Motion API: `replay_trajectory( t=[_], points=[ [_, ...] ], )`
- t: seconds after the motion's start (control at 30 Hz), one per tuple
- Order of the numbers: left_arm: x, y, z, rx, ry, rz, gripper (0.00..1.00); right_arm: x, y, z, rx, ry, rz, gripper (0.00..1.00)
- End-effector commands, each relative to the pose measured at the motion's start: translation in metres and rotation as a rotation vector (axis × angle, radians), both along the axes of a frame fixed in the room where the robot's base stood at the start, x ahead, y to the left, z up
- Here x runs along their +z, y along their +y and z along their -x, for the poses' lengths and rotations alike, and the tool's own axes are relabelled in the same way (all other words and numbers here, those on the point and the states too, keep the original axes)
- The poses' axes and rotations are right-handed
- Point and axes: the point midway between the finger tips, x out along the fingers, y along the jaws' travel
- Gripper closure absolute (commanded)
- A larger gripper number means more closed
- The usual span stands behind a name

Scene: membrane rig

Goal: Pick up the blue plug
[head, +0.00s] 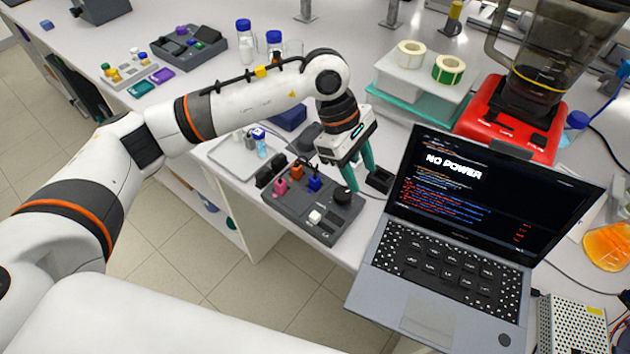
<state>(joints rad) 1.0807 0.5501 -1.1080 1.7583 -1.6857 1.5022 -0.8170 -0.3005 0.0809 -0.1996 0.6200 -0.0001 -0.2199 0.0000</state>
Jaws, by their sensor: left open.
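The blue plug (314,183) stands upright on the dark grey panel (318,234), close to an orange plug (297,172) and a pink plug (281,187). My left gripper (361,179) has teal fingers that are apart, with nothing seen between them. It is to the right of the blue plug, near a black knob (342,195) on the panel and a small black block (379,180). Whether the fingertips touch anything is hard to tell. My right gripper is not in the head view.
A laptop (438,264) reading "NO POWER" stands close on the right. A white tray (233,160) with small bottles lies left of the panel, with a dark blue box (288,117) behind. A red-based blender (508,125) and tape rolls (448,69) stand farther back.

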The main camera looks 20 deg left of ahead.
Motion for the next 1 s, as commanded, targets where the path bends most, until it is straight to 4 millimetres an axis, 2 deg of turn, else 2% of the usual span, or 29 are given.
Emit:
replay_trajectory(
  t=[0.03,0.1,0.23,0.37,0.63,0.83,1.0],
  points=[
    [0.003,0.024,-0.013,-0.008,-0.037,-0.112,0.55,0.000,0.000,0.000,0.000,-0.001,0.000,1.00],
    [0.006,0.053,-0.024,-0.015,-0.066,-0.243,0.55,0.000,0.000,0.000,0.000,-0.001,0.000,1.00],
    [0.012,0.083,-0.035,-0.016,-0.087,-0.378,0.55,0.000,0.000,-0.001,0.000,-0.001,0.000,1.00],
    [0.004,0.091,-0.036,-0.015,-0.086,-0.411,0.55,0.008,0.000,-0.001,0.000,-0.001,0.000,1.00],
    [-0.041,0.090,-0.036,-0.014,-0.084,-0.407,0.55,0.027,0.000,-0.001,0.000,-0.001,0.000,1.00],
    [-0.056,0.091,-0.036,-0.015,-0.086,-0.405,0.55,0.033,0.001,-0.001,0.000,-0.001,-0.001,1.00],
    [-0.075,0.096,-0.039,-0.015,-0.083,-0.406,0.55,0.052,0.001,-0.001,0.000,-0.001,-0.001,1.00]
  ],
)
